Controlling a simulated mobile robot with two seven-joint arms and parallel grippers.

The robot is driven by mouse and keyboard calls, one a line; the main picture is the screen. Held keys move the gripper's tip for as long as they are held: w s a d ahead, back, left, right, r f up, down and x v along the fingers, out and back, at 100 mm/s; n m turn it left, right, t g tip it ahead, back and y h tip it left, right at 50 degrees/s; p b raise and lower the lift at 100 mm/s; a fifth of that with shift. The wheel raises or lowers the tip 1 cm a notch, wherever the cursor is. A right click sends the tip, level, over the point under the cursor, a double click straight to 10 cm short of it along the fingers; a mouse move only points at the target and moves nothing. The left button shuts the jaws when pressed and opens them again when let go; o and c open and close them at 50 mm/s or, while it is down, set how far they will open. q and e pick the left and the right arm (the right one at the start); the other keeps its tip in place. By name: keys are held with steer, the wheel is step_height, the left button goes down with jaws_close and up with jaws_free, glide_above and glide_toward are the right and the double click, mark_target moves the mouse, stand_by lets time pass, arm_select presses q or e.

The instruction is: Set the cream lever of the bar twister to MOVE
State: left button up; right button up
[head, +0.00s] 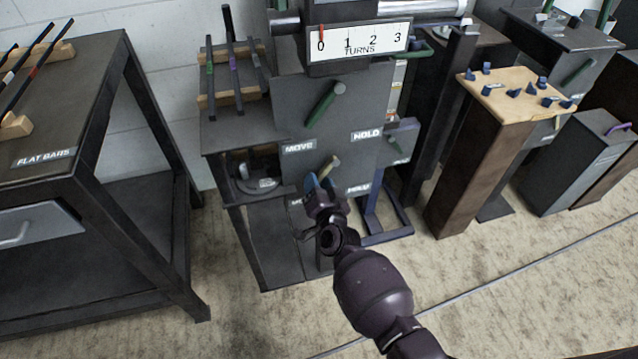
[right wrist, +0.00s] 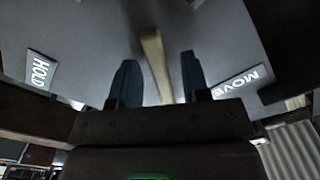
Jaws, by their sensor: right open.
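The bar twister's grey front panel (head: 300,100) stands in the middle of the head view. Its cream lever (head: 330,164) is low on the panel, its lower end hidden by my right gripper (head: 319,183). In the right wrist view the cream lever (right wrist: 155,62) lies between the two open fingers of the right gripper (right wrist: 158,80), with a gap visible to the right finger. A HOLD label (right wrist: 41,70) is left of the lever there and a MOVE label (right wrist: 236,84) is right. The lever leans slightly towards MOVE at its near end. My left gripper is out of view.
A green lever (head: 325,103) sits higher on the panel, slanting down towards its own MOVE label (head: 298,147). A TURNS scale (head: 358,43) is above it. A flat-bar table (head: 85,110) stands left, a wooden-topped pedestal (head: 520,105) right.

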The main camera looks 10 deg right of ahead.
arm_select(q)
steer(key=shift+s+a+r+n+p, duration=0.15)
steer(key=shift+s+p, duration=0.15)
steer(key=shift+p, duration=0.25)
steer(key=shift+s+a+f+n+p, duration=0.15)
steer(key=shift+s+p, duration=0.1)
steer(key=shift+p, duration=0.3)
arm_select(e)
steer(key=s, duration=1)
steer(key=shift+s+d, duration=0.15)
steer(key=shift+s, duration=0.25)
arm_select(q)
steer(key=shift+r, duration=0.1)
